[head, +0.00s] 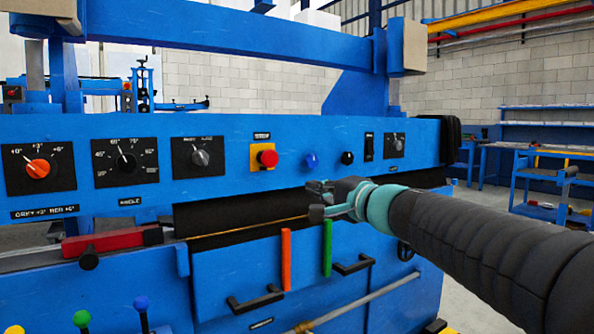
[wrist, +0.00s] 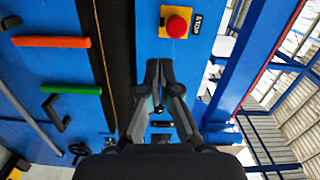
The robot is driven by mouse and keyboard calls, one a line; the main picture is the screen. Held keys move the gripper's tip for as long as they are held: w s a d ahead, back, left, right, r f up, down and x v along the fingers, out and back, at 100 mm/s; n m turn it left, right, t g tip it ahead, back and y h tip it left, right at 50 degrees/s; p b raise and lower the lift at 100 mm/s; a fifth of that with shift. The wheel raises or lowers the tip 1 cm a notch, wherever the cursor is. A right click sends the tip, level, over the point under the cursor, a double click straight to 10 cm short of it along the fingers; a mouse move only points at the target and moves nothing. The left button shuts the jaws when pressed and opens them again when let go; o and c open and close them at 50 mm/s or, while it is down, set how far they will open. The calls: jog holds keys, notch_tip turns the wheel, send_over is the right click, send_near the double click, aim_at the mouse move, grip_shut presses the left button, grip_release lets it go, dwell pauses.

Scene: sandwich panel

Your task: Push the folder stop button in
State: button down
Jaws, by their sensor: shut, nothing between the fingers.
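The red stop button (head: 267,158) is a round mushroom head on a yellow plate, on the blue front panel of the machine. It stands out from its plate. In the wrist view the red button (wrist: 177,25) shows near the top, beyond the fingertips and slightly to their right, with a small black label beside it. My gripper (head: 318,202) is in front of the panel, below and to the right of the button, and apart from it. In the wrist view my gripper's fingers (wrist: 159,66) are together with nothing between them.
A blue knob (head: 311,160) and a black knob (head: 347,158) sit right of the button. A dark dial (head: 199,157) is to its left. Orange (head: 286,258) and green (head: 327,247) handles stand below. Open space lies in front of the panel.

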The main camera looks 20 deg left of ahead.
aim_at(272, 160)
jog(key=shift+w+a+r+m+t, duration=0.3)
jog(key=shift+w+a+r+m, duration=0.2)
jog(key=shift+w, duration=0.2)
jog(key=shift+w+a+r+m+t, duration=0.35)
jog(key=shift+w+a+m, duration=0.1)
jog(key=shift+w, duration=0.25)
jog(key=shift+w, duration=0.1)
jog(key=p+x, duration=0.4)
jog(key=x, duration=1)
jog(key=shift+s+a+r, duration=0.1)
jog(key=shift+s, duration=0.1)
